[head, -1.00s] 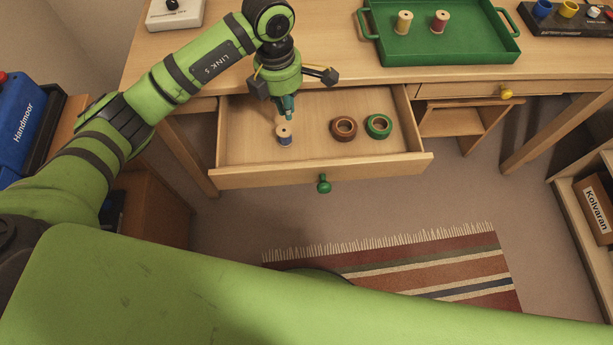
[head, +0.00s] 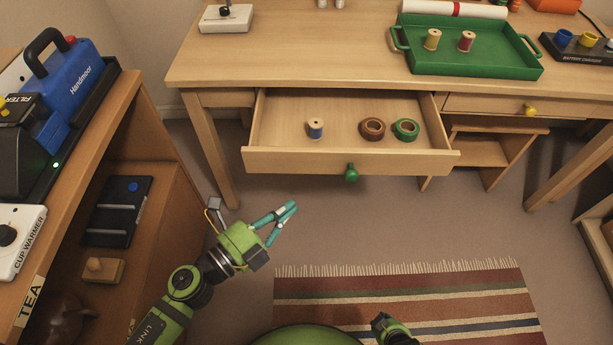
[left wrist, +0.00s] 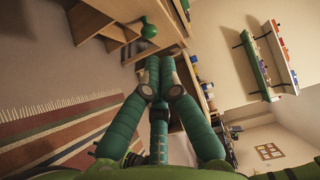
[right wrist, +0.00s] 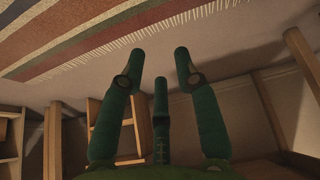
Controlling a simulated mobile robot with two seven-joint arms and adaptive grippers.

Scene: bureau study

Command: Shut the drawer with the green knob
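The drawer with the green knob (head: 351,172) stands pulled out from the desk; its front panel (head: 300,160) faces me. Inside it are a blue thread spool (head: 315,128), a brown tape roll (head: 372,129) and a green tape roll (head: 405,129). My left gripper (head: 291,209) is in front of and below the drawer, left of the knob, apart from both. Its fingers are together and empty; the left wrist view shows the knob (left wrist: 149,30) beyond the fingertips (left wrist: 159,62). My right gripper (right wrist: 159,54) is open and empty, pointing over the floor.
The desk top (head: 300,65) holds a green tray (head: 470,66) with two spools. A second drawer with a yellow knob (head: 530,110) is shut at the right. A shelf unit (head: 150,110) stands at the left. A striped rug (head: 420,300) lies on the open floor.

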